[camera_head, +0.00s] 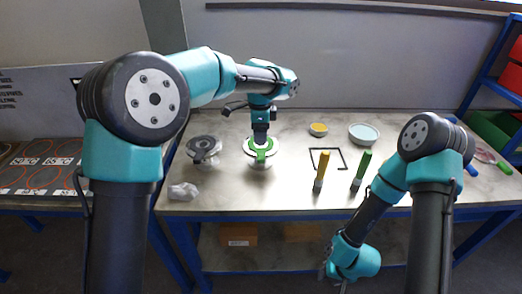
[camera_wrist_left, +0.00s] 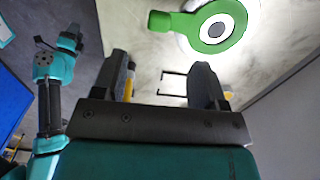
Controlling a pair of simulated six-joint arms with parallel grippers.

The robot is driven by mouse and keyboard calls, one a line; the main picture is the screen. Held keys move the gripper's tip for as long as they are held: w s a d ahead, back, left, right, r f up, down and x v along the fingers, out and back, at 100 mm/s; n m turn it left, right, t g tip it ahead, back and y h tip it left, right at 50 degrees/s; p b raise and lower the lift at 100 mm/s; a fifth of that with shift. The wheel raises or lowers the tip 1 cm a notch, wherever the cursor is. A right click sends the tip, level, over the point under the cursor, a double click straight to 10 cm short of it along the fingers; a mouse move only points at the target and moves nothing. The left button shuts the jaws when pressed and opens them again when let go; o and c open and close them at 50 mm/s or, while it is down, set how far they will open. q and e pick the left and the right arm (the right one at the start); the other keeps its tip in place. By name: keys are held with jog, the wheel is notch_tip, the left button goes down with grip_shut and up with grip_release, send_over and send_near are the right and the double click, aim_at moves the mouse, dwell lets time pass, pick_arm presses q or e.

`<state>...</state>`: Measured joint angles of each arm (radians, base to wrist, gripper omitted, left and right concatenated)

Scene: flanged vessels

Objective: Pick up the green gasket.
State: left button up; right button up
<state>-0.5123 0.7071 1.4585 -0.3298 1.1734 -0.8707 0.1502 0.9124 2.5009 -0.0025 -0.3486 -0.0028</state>
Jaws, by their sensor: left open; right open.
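The green gasket (camera_head: 262,156) is a flat ring with a tab, lying on the pale flange of the right-hand vessel (camera_head: 260,166) on the table. In the left wrist view the gasket (camera_wrist_left: 194,29) is at the top, its tab pointing left, around a white ring with a dark centre. My left gripper (camera_head: 261,138) is over the vessel, partly hiding the gasket's far side. Its fingers (camera_wrist_left: 161,80) are apart with nothing held between them, and the gasket lies beyond their tips. My right gripper (camera_head: 329,273) hangs low in front of the table, away from the gasket, its fingers barely visible.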

pick_arm(q)
send_over(261, 156)
notch_tip(261, 156, down, 5)
jog(key=shift+a+r, duration=0.1)
jog(key=shift+a, duration=0.05)
jog(key=shift+f, duration=2.65)
jog(key=shift+d, duration=0.2)
jog(key=c, duration=1)
